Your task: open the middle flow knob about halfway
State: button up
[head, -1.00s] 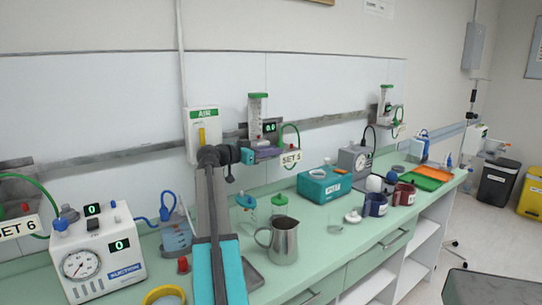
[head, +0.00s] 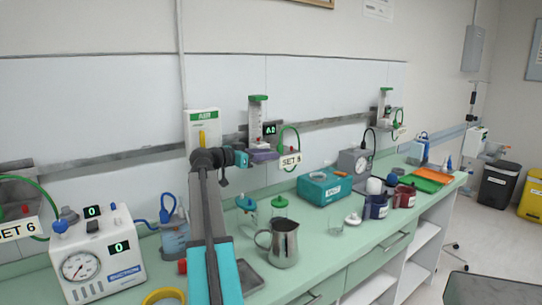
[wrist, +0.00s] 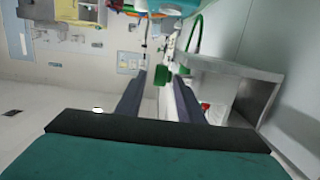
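The middle flow meter (head: 257,110) is a clear tube with a green cap on the wall rail. Its small display (head: 269,128) is lit, but its digits are too small to read surely. My gripper (head: 264,155) is at the meter's lower end, just left of the tag. I cannot make out the flow knob there; the gripper covers that spot. In the wrist view my gripper's two dark fingers (wrist: 160,88) stand apart, with a green part (wrist: 162,76) between or behind the tips. I cannot tell whether they touch the knob.
A set tag (head: 291,160) and green hose (head: 297,140) hang right beside my gripper. Below on the green counter stand a metal jug (head: 284,244), a teal box (head: 325,189) and a suction unit (head: 97,257). A second flow meter (head: 385,105) is farther right.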

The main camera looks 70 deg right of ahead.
jog(key=v, duration=0.5)
jog(key=shift+f, duration=0.1)
dwell(0.3)
